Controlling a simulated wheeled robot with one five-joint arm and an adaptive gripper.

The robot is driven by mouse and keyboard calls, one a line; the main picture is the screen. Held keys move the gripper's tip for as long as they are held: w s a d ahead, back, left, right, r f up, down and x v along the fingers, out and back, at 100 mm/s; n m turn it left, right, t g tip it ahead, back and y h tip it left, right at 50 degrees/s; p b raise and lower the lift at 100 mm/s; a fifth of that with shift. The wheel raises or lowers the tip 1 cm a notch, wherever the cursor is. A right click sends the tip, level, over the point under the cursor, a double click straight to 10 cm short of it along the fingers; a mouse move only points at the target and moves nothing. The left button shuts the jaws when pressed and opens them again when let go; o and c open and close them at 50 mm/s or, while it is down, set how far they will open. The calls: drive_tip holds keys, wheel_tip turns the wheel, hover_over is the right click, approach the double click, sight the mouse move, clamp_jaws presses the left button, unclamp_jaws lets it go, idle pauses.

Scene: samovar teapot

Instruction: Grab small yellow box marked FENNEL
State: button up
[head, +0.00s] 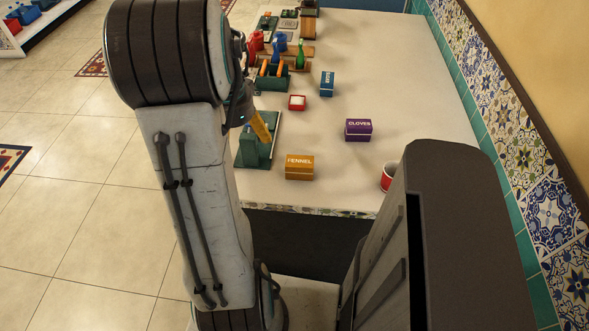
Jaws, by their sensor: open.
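The yellow-orange box marked FENNEL (299,168) sits upright on the near end of the pale counter, with its label readable on the lid. My gripper (243,110) shows only in part past the right side of my big arm link, above the counter's left edge. It is up and to the left of the FENNEL box and apart from it. It is open; its fingertips are not clearly seen. A yellow-orange strip (261,127) shows just beside it; I cannot tell whether it belongs to my gripper.
A green stand (250,153) is close left of the FENNEL box. A tiled wall (525,150) bounds the right.

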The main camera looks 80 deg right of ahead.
sight(299, 164)
drive_tip(key=s+d+f+m, duration=0.1)
drive_tip(key=s+f+m, duration=0.1)
drive_tip(key=s, duration=0.2)
drive_tip(key=s+d+f+m, duration=0.2)
drive_tip(key=s+m, duration=0.1)
drive_tip(key=s, duration=0.1)
drive_tip(key=s+d+f+m+b, duration=0.1)
drive_tip(key=s+d+f+m, duration=0.1)
drive_tip(key=s, duration=0.3)
drive_tip(key=shift+d+f+m+y, duration=0.2)
drive_tip(key=shift+m+y, duration=0.1)
drive_tip(key=shift+y, duration=0.1)
drive_tip(key=shift+s+f, duration=0.2)
drive_tip(key=shift+f, duration=0.55)
drive_tip(key=f, duration=0.4)
drive_tip(key=shift+w+a, duration=0.15)
drive_tip(key=shift+a, duration=0.15)
drive_tip(key=shift+f, duration=0.85)
drive_tip(key=c, duration=1.3)
drive_tip(key=shift+r, duration=0.15)
